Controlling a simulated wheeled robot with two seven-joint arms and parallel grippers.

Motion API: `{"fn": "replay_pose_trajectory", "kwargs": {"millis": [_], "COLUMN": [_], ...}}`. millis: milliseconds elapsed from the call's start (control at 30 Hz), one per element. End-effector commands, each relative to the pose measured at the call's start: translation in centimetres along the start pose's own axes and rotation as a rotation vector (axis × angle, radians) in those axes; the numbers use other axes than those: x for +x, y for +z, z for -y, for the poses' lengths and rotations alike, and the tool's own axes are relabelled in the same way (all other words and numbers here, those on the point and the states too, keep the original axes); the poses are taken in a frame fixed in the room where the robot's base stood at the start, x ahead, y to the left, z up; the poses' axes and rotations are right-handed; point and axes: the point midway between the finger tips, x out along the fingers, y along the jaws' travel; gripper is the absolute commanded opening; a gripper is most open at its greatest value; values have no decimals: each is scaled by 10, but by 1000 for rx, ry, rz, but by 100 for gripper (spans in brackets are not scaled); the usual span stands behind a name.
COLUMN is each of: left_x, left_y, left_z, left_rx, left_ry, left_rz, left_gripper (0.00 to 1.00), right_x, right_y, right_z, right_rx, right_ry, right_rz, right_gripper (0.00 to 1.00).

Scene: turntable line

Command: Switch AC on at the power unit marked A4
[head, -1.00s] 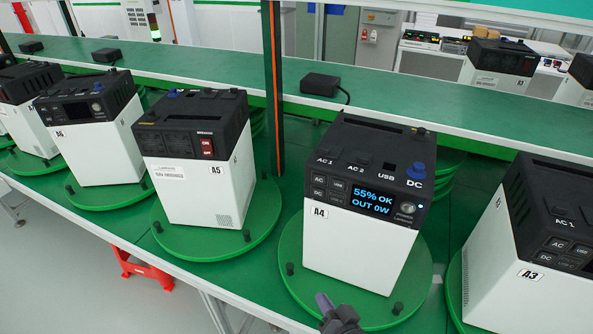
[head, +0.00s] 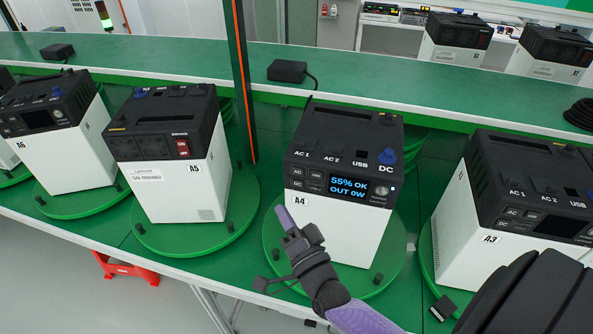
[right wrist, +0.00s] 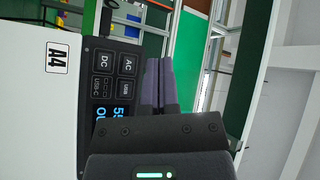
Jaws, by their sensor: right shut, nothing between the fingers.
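The power unit marked A4 (head: 335,235) is a white box with a black top, on a green round turntable (head: 272,245). Its lit display (head: 348,189) reads "55% OK OUT 0W". The AC button (head: 298,173) is at the upper left of its front panel, above DC. In the right wrist view the AC button (right wrist: 126,65) shows sideways, beside the DC button (right wrist: 104,62) and the A4 label (right wrist: 58,57). My right gripper (head: 281,212) is shut and empty, its purple fingers near the unit's left front. The fingers (right wrist: 160,65) appear beside the AC button; contact cannot be told. My left gripper is not in view.
Unit A5 (head: 190,185) stands to the left and unit A3 (head: 465,235) to the right, each on its own turntable. A dark post (head: 242,90) rises between A5 and A4. A green shelf (head: 350,80) with a black adapter (head: 287,70) runs behind.

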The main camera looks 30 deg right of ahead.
Motion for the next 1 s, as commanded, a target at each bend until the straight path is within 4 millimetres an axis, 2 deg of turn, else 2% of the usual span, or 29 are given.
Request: {"fn": "replay_pose_trajectory", "kwargs": {"millis": [500,700,1000], "left_x": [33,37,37], "left_y": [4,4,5], "left_z": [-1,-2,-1], "left_rx": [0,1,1], "left_ry": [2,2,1], "left_rz": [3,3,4], "left_gripper": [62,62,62], "right_x": [48,57,58], "right_y": [-34,-42,-43], "right_z": [-38,-43,-42], "right_rx": [-3,-1,-1], "right_ry": [-1,0,1], "right_rz": [0,-1,0], "right_gripper": [0,0,0]}}
